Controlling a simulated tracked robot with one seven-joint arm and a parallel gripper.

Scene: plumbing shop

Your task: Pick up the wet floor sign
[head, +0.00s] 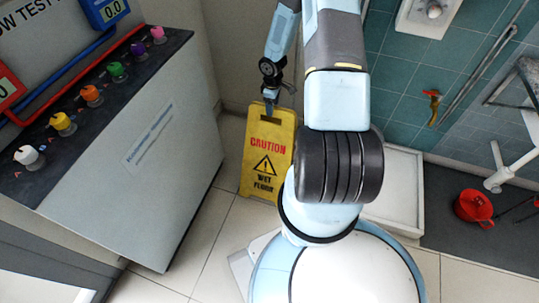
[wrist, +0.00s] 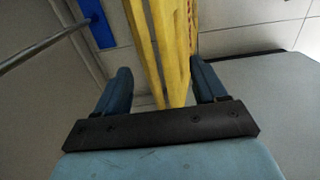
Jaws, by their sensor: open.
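The yellow wet floor sign (head: 266,150) stands upright on the tiled floor in the corner, between the grey test bench and the white tray. It reads "CAUTION WET FLOOR". My gripper (head: 270,108) is at its top edge in the head view. In the wrist view the two blue fingers of my gripper (wrist: 163,88) are apart, with the yellow sign (wrist: 160,40) running between them. The sign is nearer the right finger there; I cannot tell whether it touches. My arm hides part of the sign's right side in the head view.
The grey test bench (head: 150,150) with several coloured knobs stands close on the left. A white shower tray (head: 402,190) is on the right. A red pot (head: 473,206) sits on a dark mat further right. Floor is clear in front of the sign.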

